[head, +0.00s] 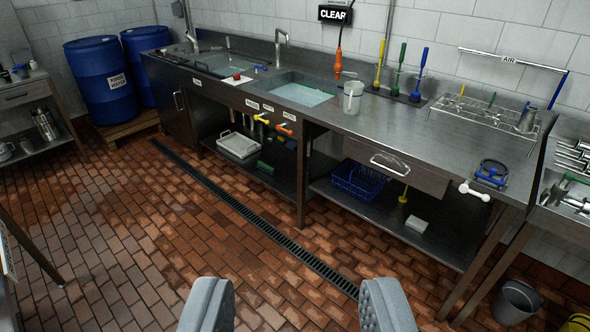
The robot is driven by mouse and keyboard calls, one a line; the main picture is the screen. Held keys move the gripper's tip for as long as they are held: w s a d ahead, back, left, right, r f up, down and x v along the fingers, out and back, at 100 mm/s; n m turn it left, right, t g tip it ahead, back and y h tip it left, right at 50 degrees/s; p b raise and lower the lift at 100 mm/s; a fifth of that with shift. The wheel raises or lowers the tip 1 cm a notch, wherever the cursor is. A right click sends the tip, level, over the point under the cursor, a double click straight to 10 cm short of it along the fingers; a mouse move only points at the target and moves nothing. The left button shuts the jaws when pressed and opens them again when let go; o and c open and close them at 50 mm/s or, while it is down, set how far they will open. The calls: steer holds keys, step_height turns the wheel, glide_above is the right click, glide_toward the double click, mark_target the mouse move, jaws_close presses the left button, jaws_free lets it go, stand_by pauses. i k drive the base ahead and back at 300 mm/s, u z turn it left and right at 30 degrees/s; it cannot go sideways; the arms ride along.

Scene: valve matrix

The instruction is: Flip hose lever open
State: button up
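Several small levers sit along the front of the steel counter, below the sinks. A yellow lever (262,118) and an orange lever (285,130) are side by side under small white labels too small to read. An orange-handled hanging sprayer (338,62) is above the right sink. My gripper (297,290) is open and empty at the bottom, its two grey fingers wide apart, far from the counter.
Brick floor with a long drain grate (250,215) lies clear before the counter. Blue barrels (100,80) stand on a pallet at the back left. A grey bin (513,302) is at the lower right. A white pitcher (352,97) stands beside the right sink (302,93).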

mark_target(278, 127)
steer(key=i, duration=1.55)
steer(key=u, duration=0.35)
steer(key=i, duration=2.25)
